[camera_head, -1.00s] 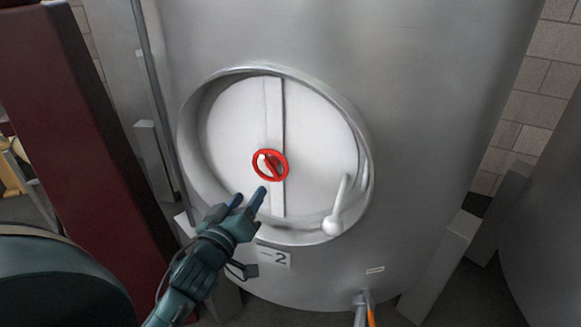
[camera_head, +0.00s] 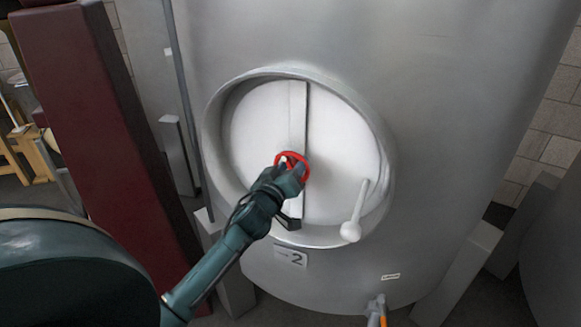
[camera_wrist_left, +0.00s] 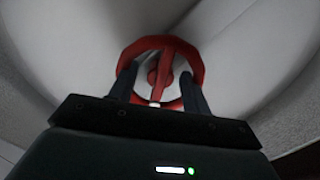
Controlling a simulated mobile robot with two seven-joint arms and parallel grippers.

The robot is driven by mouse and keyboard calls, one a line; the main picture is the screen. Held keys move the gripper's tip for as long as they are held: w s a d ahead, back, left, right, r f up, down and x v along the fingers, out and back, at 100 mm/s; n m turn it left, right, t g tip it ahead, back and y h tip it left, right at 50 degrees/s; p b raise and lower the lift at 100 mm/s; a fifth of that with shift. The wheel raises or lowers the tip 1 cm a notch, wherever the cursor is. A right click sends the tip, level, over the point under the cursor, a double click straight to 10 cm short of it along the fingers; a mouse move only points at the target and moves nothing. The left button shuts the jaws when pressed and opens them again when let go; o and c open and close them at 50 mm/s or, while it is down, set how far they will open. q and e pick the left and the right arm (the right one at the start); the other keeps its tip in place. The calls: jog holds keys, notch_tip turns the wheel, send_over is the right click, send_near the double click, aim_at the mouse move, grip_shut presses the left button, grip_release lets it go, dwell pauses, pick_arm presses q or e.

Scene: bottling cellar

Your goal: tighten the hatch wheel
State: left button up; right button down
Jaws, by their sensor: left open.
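The red hatch wheel (camera_head: 293,158) sits at the middle of the white round hatch door (camera_head: 342,150) of a steel tank. My left gripper (camera_head: 291,170) is at the wheel and covers its lower part in the head view. In the left wrist view the wheel (camera_wrist_left: 186,48) shows as a red ring with a bar across it. The two dark fingers of my left gripper (camera_wrist_left: 159,80) are open, one toward each side of the ring, with the bar between them. I cannot tell whether they touch it. My right gripper is not in view.
A white ball-ended lever (camera_head: 351,230) stands at the lower right of the hatch, inside its raised steel rim (camera_head: 388,165). A plate marked 2 (camera_head: 291,257) is below. A dark red post (camera_head: 95,130) stands at the left.

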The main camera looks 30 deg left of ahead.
pick_arm(q)
jog(key=c, duration=1)
